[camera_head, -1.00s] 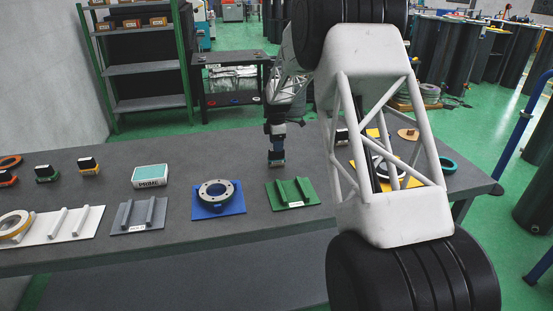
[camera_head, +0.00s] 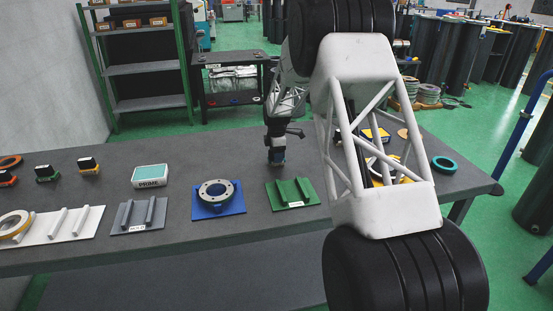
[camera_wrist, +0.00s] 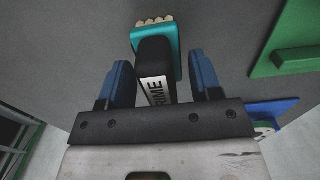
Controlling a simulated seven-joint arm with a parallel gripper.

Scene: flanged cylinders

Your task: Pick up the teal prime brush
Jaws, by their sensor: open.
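The teal prime brush shows in the wrist view, with a teal body (camera_wrist: 177,42), pale bristles at its far end, and a black handle with a white label reading "RIME". My gripper (camera_wrist: 158,62) is open, its two blue fingers on either side of the brush handle with a visible gap on each side. In the head view my gripper (camera_head: 277,157) is low over the table behind the green fixture; the brush is mostly hidden there by the fingers.
A green fixture (camera_head: 308,187) and a blue plate with a grey flanged ring (camera_head: 217,190) stand in front of my gripper. A teal-topped PRIME box (camera_head: 150,176) is to the left. A teal ring (camera_head: 444,164) lies on the table (camera_head: 250,150) at right.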

